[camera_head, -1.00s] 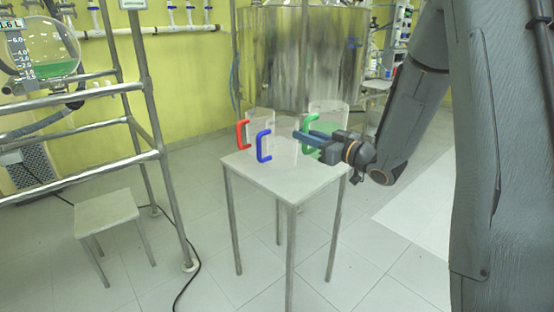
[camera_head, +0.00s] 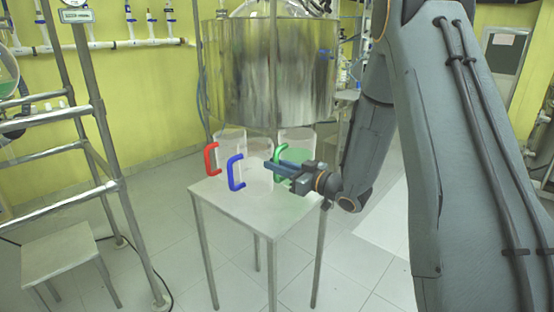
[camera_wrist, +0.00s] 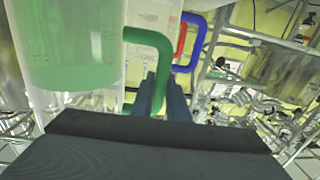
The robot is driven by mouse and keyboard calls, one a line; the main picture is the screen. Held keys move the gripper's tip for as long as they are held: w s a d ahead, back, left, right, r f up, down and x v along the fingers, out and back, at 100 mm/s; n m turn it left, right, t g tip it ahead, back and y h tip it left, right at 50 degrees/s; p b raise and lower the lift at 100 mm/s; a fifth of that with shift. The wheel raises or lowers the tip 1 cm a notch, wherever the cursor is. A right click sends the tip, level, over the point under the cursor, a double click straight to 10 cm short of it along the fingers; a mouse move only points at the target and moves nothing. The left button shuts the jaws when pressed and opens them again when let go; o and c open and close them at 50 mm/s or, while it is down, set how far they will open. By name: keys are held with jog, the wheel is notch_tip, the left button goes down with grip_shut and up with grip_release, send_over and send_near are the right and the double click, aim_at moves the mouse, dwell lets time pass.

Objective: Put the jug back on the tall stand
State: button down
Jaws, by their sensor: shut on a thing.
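A clear jug with a green handle and green liquid (camera_head: 297,140) is at the back right of the tall square stand (camera_head: 252,214). My gripper (camera_head: 268,166) reaches in from the right and is shut on its green handle. In the wrist view the jug (camera_wrist: 62,50) fills the upper left, and my fingertips (camera_wrist: 160,95) are at the handle. The jug looks upright. Its lower part is hidden by my gripper and the front jug, so I cannot tell whether it touches the stand top.
A red-handled jug (camera_head: 230,140) and a blue-handled jug (camera_head: 258,182) stand on the same tall stand. A low stool (camera_head: 58,250) is at the left beside a metal frame (camera_head: 105,140). A large steel vessel (camera_head: 265,75) is behind. The stand's front top is clear.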

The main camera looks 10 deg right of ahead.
aim_at(279, 177)
jog(key=shift+d+f, duration=0.1)
jog(key=shift+f, duration=1.9)
jog(key=c, duration=1.7)
grip_release()
jog(key=shift+f, duration=0.15)
